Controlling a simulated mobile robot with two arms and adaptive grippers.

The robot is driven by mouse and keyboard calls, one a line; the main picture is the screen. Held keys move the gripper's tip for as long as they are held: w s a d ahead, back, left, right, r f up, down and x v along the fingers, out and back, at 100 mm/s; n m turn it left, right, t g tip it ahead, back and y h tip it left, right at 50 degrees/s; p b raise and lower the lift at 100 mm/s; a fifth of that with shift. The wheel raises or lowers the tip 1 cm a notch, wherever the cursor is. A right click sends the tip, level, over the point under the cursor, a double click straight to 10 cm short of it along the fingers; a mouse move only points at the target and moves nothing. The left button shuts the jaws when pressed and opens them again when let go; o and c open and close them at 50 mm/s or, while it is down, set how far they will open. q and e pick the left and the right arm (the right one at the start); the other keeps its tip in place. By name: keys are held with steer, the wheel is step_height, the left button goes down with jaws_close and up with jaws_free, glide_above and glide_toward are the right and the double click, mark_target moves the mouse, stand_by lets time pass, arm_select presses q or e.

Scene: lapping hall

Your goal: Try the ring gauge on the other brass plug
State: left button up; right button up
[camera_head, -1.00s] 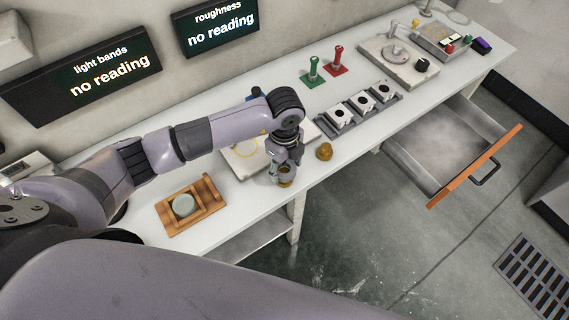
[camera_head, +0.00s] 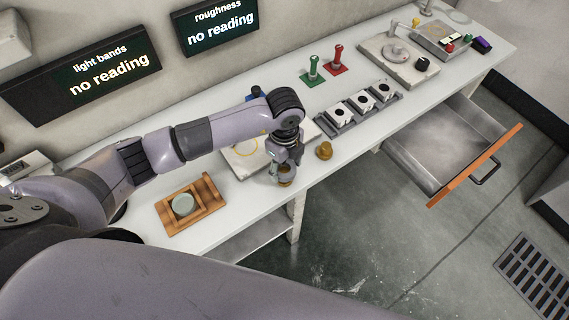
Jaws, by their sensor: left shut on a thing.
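My left gripper (camera_head: 283,173) is low over the front edge of the bench, pointing down. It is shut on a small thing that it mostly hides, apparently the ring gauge. A brass plug (camera_head: 285,183) shows just under the fingers; whether the ring is around it or only above it I cannot tell. Another brass plug (camera_head: 324,151) stands free on the bench to the right of the gripper, close to the front edge. My right gripper is not in view.
A pale plate (camera_head: 239,168) with a yellow circle lies behind the gripper. A wooden fixture with a grey disc (camera_head: 183,204) is at left, a grey rack (camera_head: 344,129) of white blocks at right. Red (camera_head: 337,67) and green (camera_head: 312,74) handled pieces stand behind. An open drawer (camera_head: 438,165) juts out.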

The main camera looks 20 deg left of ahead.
mark_target(284, 172)
arm_select(q)
steer(key=o, duration=1.4)
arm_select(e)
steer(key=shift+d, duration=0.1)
arm_select(q)
step_height(284, 172, up, 12)
stand_by(0.6)
